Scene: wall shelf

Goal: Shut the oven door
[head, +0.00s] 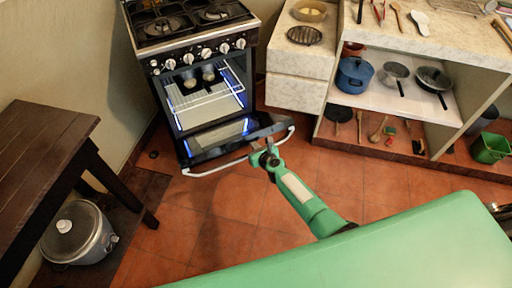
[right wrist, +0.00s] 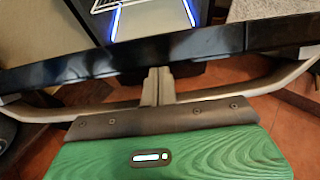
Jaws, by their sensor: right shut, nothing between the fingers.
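The black oven (head: 200,75) stands at the back, left of the counter, with its lit interior and wire racks showing. Its door (head: 215,138) is hinged at the bottom and hangs open, tilted outward. The pale curved door handle (head: 225,167) runs along the door's outer edge. My right gripper (head: 264,134) is at the right part of the door edge, by the handle. In the right wrist view the closed fingers (right wrist: 157,86) overlap the handle (right wrist: 235,90) and reach the dark door edge (right wrist: 210,42); contact is unclear. My left gripper is out of view.
A dark wooden table (head: 40,140) stands at left, with a grey cooker (head: 78,235) under it. A counter with shelves (head: 400,80) holding pots and utensils stands at right. A green bucket (head: 490,148) is at far right. Tiled floor (head: 220,215) before the oven is clear.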

